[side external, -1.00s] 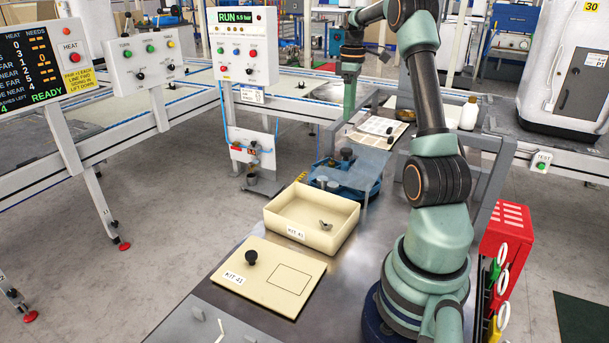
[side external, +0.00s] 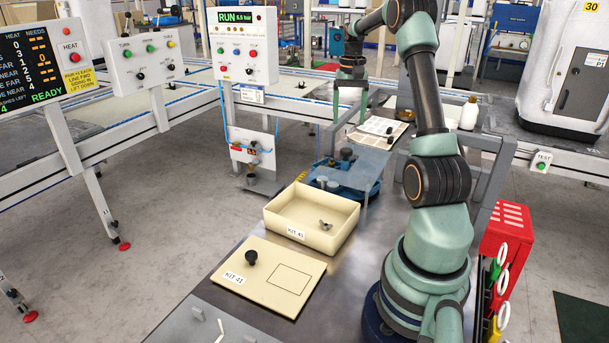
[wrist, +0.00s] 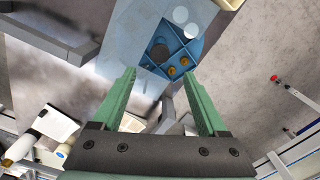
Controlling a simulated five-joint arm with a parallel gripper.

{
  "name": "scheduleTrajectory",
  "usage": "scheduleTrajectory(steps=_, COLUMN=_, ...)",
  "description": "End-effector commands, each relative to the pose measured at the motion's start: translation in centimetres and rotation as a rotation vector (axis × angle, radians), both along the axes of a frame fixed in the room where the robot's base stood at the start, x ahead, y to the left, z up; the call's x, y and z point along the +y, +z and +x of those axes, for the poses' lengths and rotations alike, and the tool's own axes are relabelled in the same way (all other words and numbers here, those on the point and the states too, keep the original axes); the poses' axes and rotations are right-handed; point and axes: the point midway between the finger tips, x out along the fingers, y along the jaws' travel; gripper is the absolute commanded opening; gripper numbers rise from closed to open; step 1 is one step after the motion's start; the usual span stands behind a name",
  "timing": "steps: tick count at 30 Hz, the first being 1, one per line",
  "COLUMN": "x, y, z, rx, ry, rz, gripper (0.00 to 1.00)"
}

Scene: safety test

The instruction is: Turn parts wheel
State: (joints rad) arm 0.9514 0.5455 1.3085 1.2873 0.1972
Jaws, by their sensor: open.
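The parts wheel is a blue round tray (side external: 374,190) under a clear, pale cover (side external: 352,169), beyond the cream box on the bench. A dark knob (side external: 346,154) stands up at its far side. In the wrist view, part of the blue wheel (wrist: 178,36) shows its divider walls, a dark round piece and brass-coloured parts. My gripper (side external: 349,122) is above and beyond the wheel, apart from it. In the wrist view my gripper (wrist: 160,72) has its two green fingers spread with nothing between them. The cover hides much of the wheel.
Grey frame bars (side external: 492,185) stand at the right.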

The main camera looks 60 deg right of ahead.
Motion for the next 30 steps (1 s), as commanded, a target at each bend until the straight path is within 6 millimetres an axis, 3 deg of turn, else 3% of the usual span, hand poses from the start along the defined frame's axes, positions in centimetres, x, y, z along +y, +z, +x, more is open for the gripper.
scheduleTrajectory(steps=9, x=0.1, y=-6.2, z=0.0, rx=0.003, ry=0.002, rz=0.003, gripper=0.76)
scheduleTrajectory(steps=15, x=0.0, y=-8.7, z=0.0, rx=0.002, ry=0.002, rz=0.002, gripper=0.76)
scheduleTrajectory(steps=28, x=0.0, y=-9.5, z=0.0, rx=0.000, ry=0.003, rz=0.000, gripper=0.76)
scheduleTrajectory(steps=30, x=0.0, y=-9.5, z=0.0, rx=0.000, ry=0.003, rz=0.000, gripper=0.49)
